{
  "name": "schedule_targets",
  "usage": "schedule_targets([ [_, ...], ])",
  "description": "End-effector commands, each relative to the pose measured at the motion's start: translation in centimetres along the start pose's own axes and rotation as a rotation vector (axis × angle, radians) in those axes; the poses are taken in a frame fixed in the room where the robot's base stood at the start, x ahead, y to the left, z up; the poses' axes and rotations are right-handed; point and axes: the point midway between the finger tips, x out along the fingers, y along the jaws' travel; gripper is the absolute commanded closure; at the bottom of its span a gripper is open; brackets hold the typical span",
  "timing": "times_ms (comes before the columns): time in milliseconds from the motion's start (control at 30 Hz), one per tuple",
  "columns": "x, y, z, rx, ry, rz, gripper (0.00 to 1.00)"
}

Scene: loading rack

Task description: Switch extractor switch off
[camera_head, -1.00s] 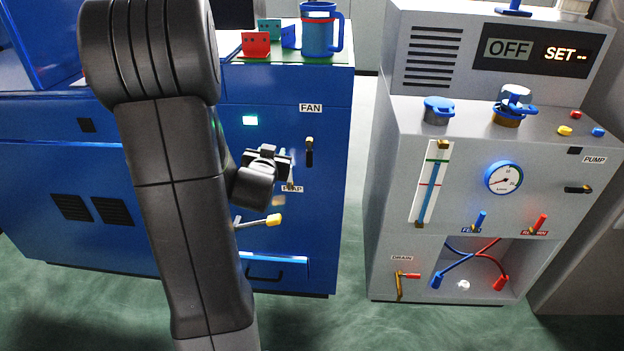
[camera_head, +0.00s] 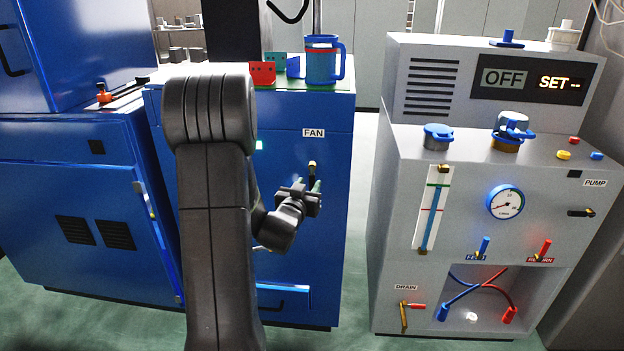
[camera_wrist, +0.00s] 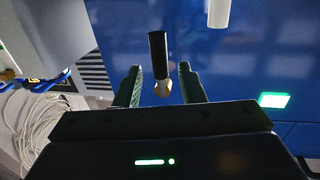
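The switch under the FAN label (camera_head: 313,133) is a small lever (camera_head: 312,167) with a brass end on top and a black lower part, on the blue cabinet's (camera_head: 328,215) front. It also shows in the wrist view (camera_wrist: 158,55), where its brass end lies between the two fingers. My gripper (camera_head: 314,192) is at the lever's lower part in the head view. In the wrist view, my gripper (camera_wrist: 160,84) is open, with a finger on each side of the lever and visible gaps. Contact is not visible.
A lit green indicator (camera_wrist: 274,100) is beside the switch. A pale cylindrical handle (camera_wrist: 218,12) juts out nearby. A blue mug (camera_head: 321,62) and red block (camera_head: 263,74) stand on the cabinet. The grey pump unit (camera_head: 398,190) stands to the right across a floor gap.

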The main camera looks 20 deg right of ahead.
Motion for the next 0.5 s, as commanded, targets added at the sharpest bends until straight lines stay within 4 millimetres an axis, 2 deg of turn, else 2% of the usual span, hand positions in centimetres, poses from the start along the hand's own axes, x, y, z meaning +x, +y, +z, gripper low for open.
schedule_targets([
  [100, 2.0, 0.1, 0.0, 0.0, 0.001, 0.001, 0.64],
  [200, 3.1, 0.0, 0.0, 0.001, -0.001, 0.0, 0.64],
  [500, 4.1, 0.0, 0.0, 0.001, 0.0, -0.001, 0.64],
])
